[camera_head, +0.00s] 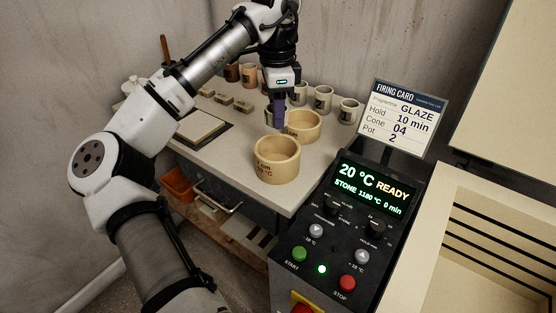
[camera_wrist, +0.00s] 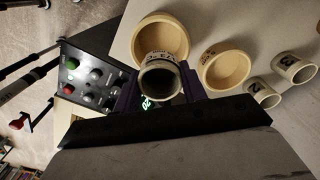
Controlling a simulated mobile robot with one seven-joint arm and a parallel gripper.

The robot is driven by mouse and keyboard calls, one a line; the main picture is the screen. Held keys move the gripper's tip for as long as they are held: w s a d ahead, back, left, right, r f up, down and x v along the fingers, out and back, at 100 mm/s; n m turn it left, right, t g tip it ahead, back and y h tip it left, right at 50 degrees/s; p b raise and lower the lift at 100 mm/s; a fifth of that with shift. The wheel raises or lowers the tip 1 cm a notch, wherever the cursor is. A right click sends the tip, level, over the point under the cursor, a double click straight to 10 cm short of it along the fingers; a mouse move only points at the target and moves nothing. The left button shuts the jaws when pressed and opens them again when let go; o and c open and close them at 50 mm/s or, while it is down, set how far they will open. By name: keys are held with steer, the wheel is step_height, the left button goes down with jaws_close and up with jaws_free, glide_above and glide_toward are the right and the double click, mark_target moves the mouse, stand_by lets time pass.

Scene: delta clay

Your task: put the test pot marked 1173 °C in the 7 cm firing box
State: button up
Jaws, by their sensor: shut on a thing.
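My gripper (camera_head: 279,122) is shut on a small grey-green pot (camera_wrist: 160,80), held between its purple fingers in the wrist view. In the head view the pot is mostly hidden by the fingers. Two round cream firing boxes stand on the bench. The front box (camera_head: 277,162) bears a marking with "cm" and "°C"; its leading digit is unclear. It also shows in the wrist view (camera_wrist: 183,25). The other box (camera_head: 314,128) is behind it to the right, also in the wrist view (camera_wrist: 226,80). Both look empty.
Several marked pots, such as a pale one (camera_head: 349,111) and a brown one (camera_head: 232,73), line the back of the bench (camera_head: 225,150). A kiln control panel (camera_head: 345,235) and firing card (camera_head: 402,118) stand right of the boxes. The bench's front right is clear.

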step_height(320, 180, down, 13)
steer(key=shift+r, duration=0.1)
stand_by(0.3)
steer(key=o, duration=0.7)
step_height(320, 180, up, 12)
stand_by(0.4)
